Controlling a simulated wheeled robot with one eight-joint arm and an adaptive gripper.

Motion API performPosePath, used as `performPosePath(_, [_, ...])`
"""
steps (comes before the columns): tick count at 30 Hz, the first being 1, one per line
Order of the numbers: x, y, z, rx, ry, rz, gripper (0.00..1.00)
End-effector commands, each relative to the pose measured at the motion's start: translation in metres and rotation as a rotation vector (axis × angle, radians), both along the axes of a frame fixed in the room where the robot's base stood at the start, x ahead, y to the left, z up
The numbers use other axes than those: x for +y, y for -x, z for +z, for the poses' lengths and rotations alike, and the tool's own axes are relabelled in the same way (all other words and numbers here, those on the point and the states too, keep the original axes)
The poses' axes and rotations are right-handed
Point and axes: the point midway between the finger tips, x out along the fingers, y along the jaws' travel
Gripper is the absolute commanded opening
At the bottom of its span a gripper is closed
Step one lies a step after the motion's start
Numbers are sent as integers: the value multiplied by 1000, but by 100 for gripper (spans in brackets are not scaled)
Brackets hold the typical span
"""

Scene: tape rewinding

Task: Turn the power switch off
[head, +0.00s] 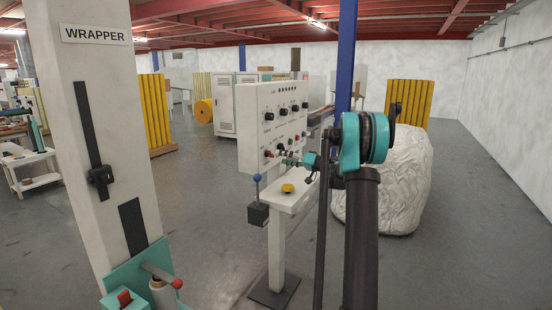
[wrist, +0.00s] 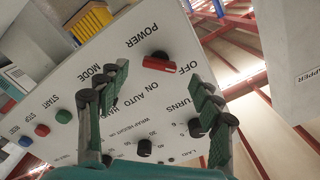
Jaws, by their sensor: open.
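The power switch is a red lever on a dark round knob (wrist: 158,62) on the white control panel (head: 262,108). In the wrist view it sits beside the printed words POWER and OFF, seen upside down. In the head view it shows as a small red spot (head: 268,153) low on the panel's left side. My gripper (wrist: 160,74) is open and empty, its dark green fingers spread with the switch between them in the picture. In the head view my gripper (head: 284,156) is at the panel's lower face. I cannot tell whether the fingers touch the switch.
Black dials (wrist: 144,146) and red, blue and green buttons (wrist: 63,117) share the panel. A small white shelf (head: 297,198) with a yellow round piece (head: 288,188) is below. A wrapped white load (head: 395,190) stands right. A pillar (head: 85,150) marked WRAPPER stands left.

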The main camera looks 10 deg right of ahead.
Motion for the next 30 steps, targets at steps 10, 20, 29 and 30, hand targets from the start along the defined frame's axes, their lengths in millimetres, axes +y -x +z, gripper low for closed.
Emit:
performPosePath(10, [-49, 35, 0, 0, 1, -2, 66])
performPosePath(20, [-56, 41, 0, 0, 1, 1, 66])
performPosePath(29, [-39, 53, -5, 41, 33, 10, 66])
performPosePath(30, [-31, 61, -9, 65, 54, 14, 66])
